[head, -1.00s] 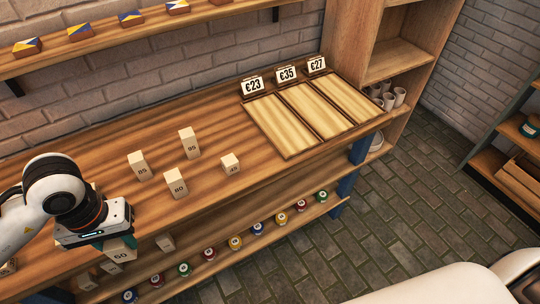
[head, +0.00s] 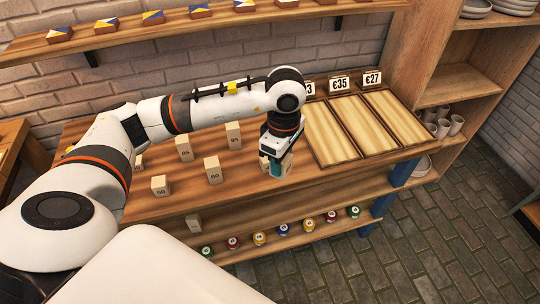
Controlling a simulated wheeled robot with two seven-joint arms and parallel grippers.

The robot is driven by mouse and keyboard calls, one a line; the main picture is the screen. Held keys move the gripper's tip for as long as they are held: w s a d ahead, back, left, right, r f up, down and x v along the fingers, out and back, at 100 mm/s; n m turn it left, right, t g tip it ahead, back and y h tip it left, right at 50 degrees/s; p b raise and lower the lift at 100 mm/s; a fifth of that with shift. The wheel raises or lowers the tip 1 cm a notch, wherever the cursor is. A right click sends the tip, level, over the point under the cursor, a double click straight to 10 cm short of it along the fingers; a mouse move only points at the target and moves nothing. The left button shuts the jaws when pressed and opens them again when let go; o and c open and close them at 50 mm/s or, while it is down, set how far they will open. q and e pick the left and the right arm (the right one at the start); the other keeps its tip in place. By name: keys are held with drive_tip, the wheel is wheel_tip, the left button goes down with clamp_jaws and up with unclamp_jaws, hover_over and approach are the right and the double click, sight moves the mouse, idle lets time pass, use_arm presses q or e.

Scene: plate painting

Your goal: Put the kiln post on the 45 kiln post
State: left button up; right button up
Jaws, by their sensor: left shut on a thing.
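My left gripper (head: 276,167) reaches across the bench to the right end of the row of posts. It is shut on a small pale block, the kiln post (head: 287,161), partly hidden by the teal fingers; its number cannot be read. The 45 kiln post is not clearly seen; the gripper covers the place where it stood. I cannot tell whether the held post touches it. My right gripper is not in view.
Posts marked 50 (head: 160,185), 85 (head: 184,148), 60 (head: 213,171) and 95 (head: 233,135) stand on the bench (head: 240,190). Wooden price-tagged boards (head: 332,135) lie just right of the gripper. Coloured jars (head: 283,229) line the shelf below.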

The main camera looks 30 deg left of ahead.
use_arm(q)
drive_tip(key=w+a+n, duration=0.4)
drive_tip(key=n, duration=0.8)
drive_tip(key=r+n+p, duration=0.1)
drive_tip(key=n+p, duration=0.1)
drive_tip(key=n, duration=1.4)
hover_over(264, 163)
drive_tip(key=w, duration=0.2)
wheel_tip(264, 163, down, 8)
drive_tip(key=shift+w+a+f+p, duration=0.15)
drive_tip(key=shift+f+p, duration=0.05)
drive_tip(key=shift+p, duration=0.75)
drive_tip(key=shift+f, duration=0.35)
drive_tip(key=shift+f, duration=0.1)
drive_tip(key=shift+f, duration=0.15)
drive_tip(key=o, duration=1.1)
